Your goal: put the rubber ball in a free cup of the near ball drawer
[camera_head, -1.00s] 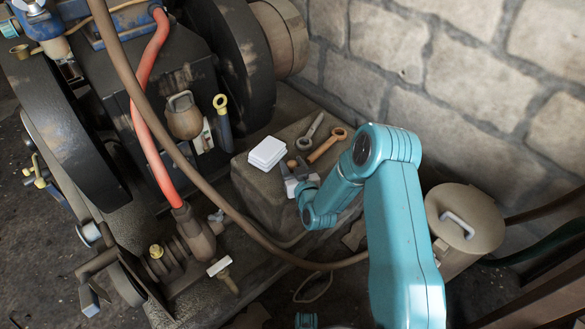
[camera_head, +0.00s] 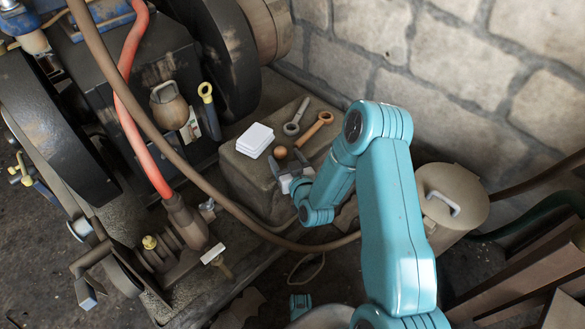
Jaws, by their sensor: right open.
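The small brown-orange ball (camera_head: 280,152) rests on top of a stone-coloured block, beside a white box. My right gripper (camera_head: 286,163) is open at the block's near right part. Its fingers point toward the ball, which shows just beyond and between their tips; I see no grip on it.
The white box (camera_head: 255,140), a grey wrench (camera_head: 296,116) and an orange-brown tool (camera_head: 314,129) lie on the block (camera_head: 238,168). A brown hose (camera_head: 225,203) passes in front. A lidded canister (camera_head: 470,212) stands right, the engine left.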

